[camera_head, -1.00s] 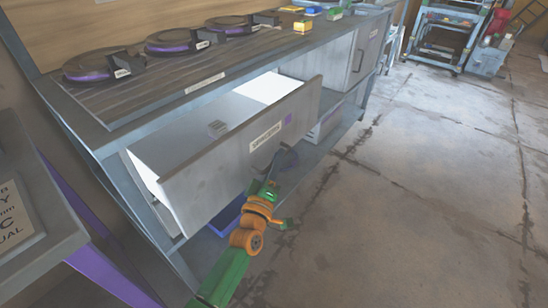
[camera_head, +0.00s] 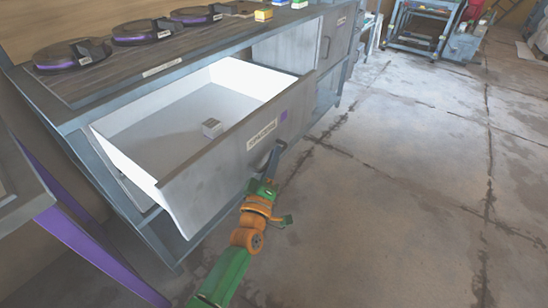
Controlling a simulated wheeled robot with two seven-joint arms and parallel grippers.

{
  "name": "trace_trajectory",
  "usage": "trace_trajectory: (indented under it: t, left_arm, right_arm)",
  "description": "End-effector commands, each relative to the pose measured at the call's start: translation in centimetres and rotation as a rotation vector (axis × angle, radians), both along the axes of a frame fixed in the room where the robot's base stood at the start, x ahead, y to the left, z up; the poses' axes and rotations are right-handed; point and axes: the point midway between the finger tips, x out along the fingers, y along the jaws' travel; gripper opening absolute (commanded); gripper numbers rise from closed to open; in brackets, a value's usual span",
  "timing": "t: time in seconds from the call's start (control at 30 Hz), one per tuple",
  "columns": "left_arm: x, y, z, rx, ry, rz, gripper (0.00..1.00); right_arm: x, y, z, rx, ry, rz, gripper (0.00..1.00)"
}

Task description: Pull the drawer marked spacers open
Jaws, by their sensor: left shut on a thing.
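The drawer (camera_head: 218,168) in the bench stands well open, its white inside showing. Its grey front carries a pale label (camera_head: 262,135), too small to read for certain, and a small purple mark (camera_head: 283,116). My left gripper (camera_head: 270,172), at the end of the green and orange arm, is shut on the drawer's dark handle (camera_head: 276,157) at the front; the fingertips are partly hidden. My right gripper is not in view.
The bench top (camera_head: 150,72) holds several round dark devices with purple bands and small coloured blocks at the back. A closed cabinet door (camera_head: 337,35) is farther along. A purple-legged table (camera_head: 30,200) stands at left. The concrete floor (camera_head: 400,190) at right is clear.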

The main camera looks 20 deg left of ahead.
Motion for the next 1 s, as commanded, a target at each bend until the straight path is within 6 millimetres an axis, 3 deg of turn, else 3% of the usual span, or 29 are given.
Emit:
trace_trajectory:
  t: [0.03,0.07,0.1,0.4,0.7,1.0]
  left_arm:
    - [0.0,0.0,0.2,-0.001,-0.004,0.001,0.0]
    - [0.0,0.0,0.2,-0.001,-0.004,0.001,0.17]
    - [0.0,0.0,0.2,-0.001,-0.004,0.001,0.27]
    - [-0.2,0.0,0.0,-0.001,-0.001,0.001,0.27]
    - [-5.7,0.0,-1.2,0.0,0.001,0.0,0.27]
    - [-6.9,0.0,-1.4,-0.001,-0.002,0.0,0.27]
  right_arm:
    - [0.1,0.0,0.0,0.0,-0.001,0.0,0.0]
    - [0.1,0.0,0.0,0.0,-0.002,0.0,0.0]
    - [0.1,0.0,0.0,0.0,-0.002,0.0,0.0]
    - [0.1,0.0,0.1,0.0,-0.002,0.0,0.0]
    - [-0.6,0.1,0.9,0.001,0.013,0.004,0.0]
    - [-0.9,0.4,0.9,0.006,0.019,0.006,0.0]
